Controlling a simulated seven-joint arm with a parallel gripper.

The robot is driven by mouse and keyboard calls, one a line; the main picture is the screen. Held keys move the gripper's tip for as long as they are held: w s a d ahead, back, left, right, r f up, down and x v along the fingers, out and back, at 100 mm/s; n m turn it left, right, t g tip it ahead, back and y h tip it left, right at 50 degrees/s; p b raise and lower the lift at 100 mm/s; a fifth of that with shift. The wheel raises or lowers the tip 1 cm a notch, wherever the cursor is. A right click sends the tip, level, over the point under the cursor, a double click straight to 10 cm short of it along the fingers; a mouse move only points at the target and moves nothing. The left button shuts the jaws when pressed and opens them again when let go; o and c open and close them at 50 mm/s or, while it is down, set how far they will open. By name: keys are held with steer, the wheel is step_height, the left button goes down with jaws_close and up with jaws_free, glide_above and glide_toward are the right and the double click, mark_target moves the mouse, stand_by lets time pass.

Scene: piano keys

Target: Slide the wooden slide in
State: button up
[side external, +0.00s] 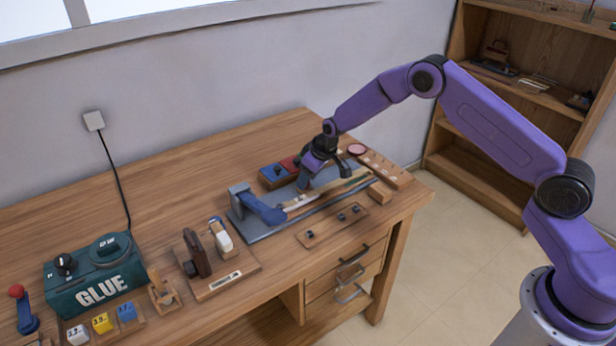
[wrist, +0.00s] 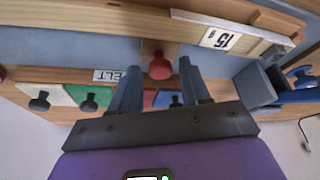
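A wooden slide with a red knob (wrist: 160,67) shows in the wrist view, next to a long wooden piece (wrist: 125,20) with a "15" label. My gripper (wrist: 158,68) is open. Its two blue fingers stand on either side of the red knob, with a gap visible on both sides. In the side view my gripper (side external: 312,182) is low over the grey-blue jig (side external: 262,232), at the far side of the long light wooden piece (side external: 330,194). The slide and its knob are hidden behind my gripper there.
A blue clamp handle (side external: 262,208) is at the jig's left end. A tray with blue and red squares (side external: 277,173) lies behind the jig. A wooden board with dark knobs (side external: 332,225) lies in front. A green glue box (side external: 95,275) stands far left.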

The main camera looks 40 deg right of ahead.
jaws_close()
steer(key=shift+a, duration=3.85)
steer(key=shift+o, duration=0.9)
jaws_free()
steer(key=shift+o, duration=0.7)
steer(key=shift+d, duration=0.1)
steer(key=v, duration=1.7)
steer(key=shift+r, duration=0.25)
